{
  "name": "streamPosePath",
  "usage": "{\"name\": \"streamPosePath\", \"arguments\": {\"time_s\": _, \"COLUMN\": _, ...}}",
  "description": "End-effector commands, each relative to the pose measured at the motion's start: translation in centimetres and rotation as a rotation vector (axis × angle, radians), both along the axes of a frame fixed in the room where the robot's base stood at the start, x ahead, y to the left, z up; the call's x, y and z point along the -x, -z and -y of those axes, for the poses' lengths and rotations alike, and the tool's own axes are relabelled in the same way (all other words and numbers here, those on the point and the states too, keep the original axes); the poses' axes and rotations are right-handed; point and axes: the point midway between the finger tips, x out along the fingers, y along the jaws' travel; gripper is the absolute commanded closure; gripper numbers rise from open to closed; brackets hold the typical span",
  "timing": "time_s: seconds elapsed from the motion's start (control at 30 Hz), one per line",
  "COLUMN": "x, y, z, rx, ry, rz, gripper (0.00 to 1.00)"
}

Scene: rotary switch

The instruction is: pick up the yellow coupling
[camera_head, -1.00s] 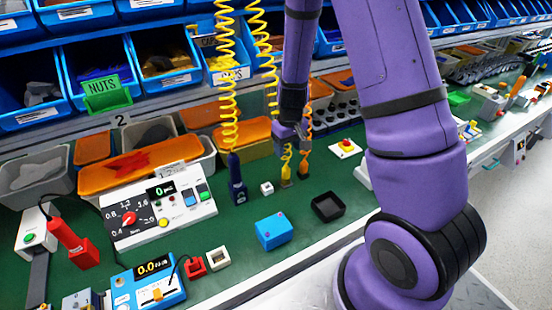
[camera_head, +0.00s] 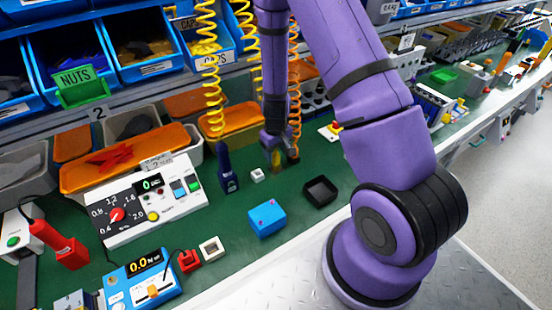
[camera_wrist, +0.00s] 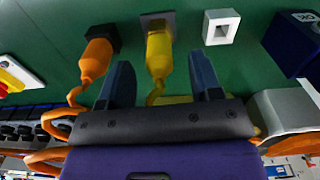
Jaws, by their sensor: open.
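The yellow coupling (camera_wrist: 158,52) stands on a small dark square base on the green bench, with a coiled yellow hose behind it. In the head view, the coupling (camera_head: 277,158) is partly hidden by my gripper (camera_head: 271,146). In the wrist view, my gripper (camera_wrist: 161,70) is open. One dark finger is on each side of the coupling, with a visible gap on both sides. Whether the fingers reach far enough down around it is hard to tell.
An orange coupling (camera_wrist: 96,60) stands close to the left finger in the wrist view. A white square block (camera_wrist: 220,27) and a dark blue tool (camera_wrist: 297,42) lie to the right. A blue box (camera_head: 266,218) and a black tray (camera_head: 320,191) are nearer the bench edge.

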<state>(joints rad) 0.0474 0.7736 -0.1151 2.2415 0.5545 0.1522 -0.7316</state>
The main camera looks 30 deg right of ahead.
Motion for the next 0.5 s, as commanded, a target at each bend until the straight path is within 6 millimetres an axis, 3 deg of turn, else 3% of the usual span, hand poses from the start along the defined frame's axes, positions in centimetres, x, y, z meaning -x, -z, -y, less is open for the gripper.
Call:
{"name": "streamPosePath", "arguments": {"time_s": 0.2, "x": 0.0, "y": 2.6, "z": 0.1, "rx": -0.001, "ry": 0.0, "rz": -0.001, "gripper": 0.42}}
{"name": "streamPosePath", "arguments": {"time_s": 0.5, "x": -0.1, "y": 3.1, "z": 0.1, "rx": 0.0, "ry": -0.001, "rz": 0.002, "gripper": 0.42}}
